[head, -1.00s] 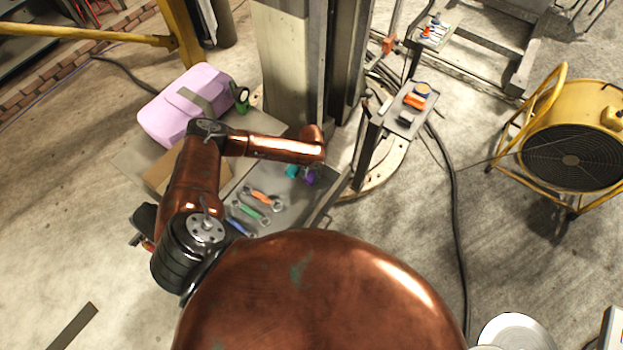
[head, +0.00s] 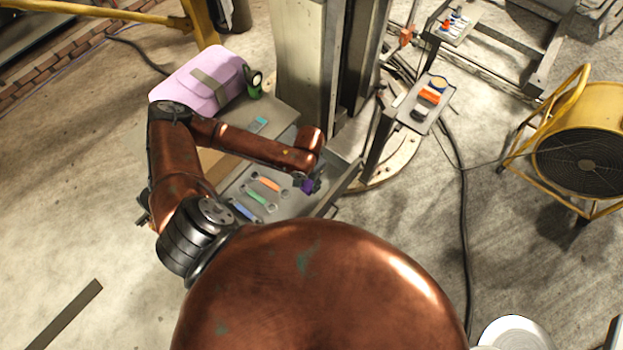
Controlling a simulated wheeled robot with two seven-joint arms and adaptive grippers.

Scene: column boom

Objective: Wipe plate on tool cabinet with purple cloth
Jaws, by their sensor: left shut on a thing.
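My left gripper (head: 311,183) shows only in part at the end of my copper arm. It is shut on a purple cloth (head: 308,187), a small bunched patch at the right side of the grey tool surface (head: 232,190). The wrist covers the fingers and much of the area around them. Whether the cloth touches the surface cannot be told. No plate can be made out for certain near the cloth. A white round thing (head: 515,333) is cut off at the lower right. My right gripper is out of view.
Orange (head: 266,184), green (head: 254,197) and blue (head: 242,210) wrenches lie left of the cloth. A pink case (head: 200,82) and a green tape roll (head: 255,84) lie behind my arm. A steel column (head: 305,60) stands behind. A yellow fan (head: 585,150) is at right.

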